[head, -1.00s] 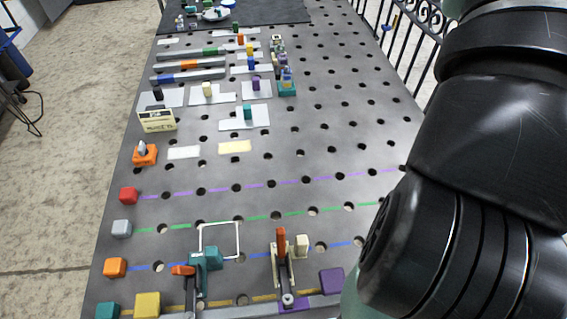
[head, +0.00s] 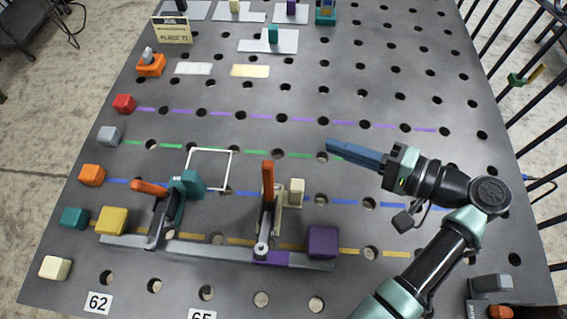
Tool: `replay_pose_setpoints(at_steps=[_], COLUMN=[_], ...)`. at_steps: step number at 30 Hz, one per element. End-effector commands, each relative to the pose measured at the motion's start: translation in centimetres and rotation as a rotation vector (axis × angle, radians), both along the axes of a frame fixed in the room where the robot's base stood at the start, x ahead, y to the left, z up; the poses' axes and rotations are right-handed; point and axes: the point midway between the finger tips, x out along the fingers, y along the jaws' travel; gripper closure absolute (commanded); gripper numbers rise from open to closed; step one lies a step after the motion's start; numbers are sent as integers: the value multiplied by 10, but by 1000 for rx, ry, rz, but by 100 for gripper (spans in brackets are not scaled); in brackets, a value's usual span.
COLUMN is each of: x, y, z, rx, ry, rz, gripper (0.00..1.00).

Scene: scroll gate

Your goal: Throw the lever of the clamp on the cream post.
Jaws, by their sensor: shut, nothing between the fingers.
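Two toggle clamps stand on a grey rail near the front of the table. The right clamp (head: 265,215) is beside the cream post (head: 295,192), and its orange lever (head: 268,180) points up. The left clamp (head: 164,213) is beside a teal post (head: 190,184), and its orange lever (head: 150,188) lies low, pointing left. My gripper (head: 330,147) is shut and empty, its blue fingers pointing left above the table. It is to the right of and beyond the cream post's clamp, apart from it.
A purple block (head: 322,241) stands just right of the clamp, and a yellow block (head: 112,221) at the rail's left. A white square frame (head: 210,150) lies behind the clamps. Coloured blocks line the left edge. A black railing (head: 530,120) runs along the right. The table's middle is mostly clear.

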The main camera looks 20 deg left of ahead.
Motion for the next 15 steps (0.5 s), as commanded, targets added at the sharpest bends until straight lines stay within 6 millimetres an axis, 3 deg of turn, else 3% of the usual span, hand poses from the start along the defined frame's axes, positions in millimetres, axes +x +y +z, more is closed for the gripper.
replay_pose_setpoints(at_steps=[1, 5, 9, 15], x=[-13, -32, -36, -35], y=[-4, -8, -4, 19], z=[-12, -16, -14, -15], rx=[66, 165, 187, 184], ry=[40, 86, 91, 91], rz=[31, 86, 100, 102], gripper=[100, 100, 100, 100])
